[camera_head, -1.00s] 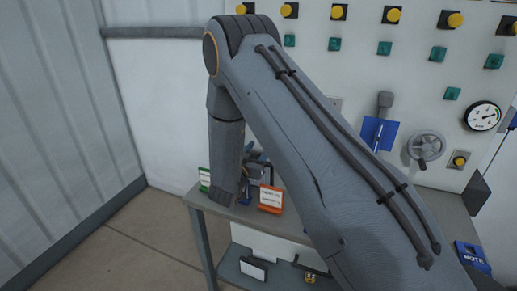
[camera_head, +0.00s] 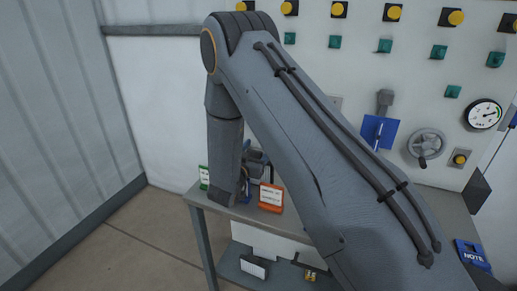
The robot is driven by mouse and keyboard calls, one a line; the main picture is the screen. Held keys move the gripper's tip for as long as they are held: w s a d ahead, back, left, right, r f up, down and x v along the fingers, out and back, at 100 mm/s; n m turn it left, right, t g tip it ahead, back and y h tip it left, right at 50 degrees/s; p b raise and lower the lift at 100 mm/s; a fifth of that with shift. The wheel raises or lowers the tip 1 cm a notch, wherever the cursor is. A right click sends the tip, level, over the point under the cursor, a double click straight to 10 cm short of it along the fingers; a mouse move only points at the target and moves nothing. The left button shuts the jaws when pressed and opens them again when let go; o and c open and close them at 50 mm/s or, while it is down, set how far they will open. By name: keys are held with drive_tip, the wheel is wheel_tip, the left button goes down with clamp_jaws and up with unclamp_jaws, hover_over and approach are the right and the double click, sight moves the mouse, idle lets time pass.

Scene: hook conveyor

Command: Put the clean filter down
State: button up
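My gripper (camera_head: 257,168) shows only in part behind my arm, low over the left part of the grey workbench (camera_head: 225,211). It is close behind the orange-framed sign. Its fingers are too small and too covered to tell open from shut. A small blue patch shows beside it, but I cannot tell what it belongs to. I cannot make out the clean filter; the area around the gripper is largely hidden by my arm.
A blue note sign (camera_head: 471,255) is at the right. Behind are a wall panel with buttons, a handwheel (camera_head: 426,146) and a gauge (camera_head: 482,115).

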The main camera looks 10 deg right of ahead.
drive_tip(key=b+v, duration=0.3)
drive_tip(key=v, duration=0.8)
drive_tip(key=shift+a, duration=0.15)
drive_tip(key=shift+s, duration=0.1)
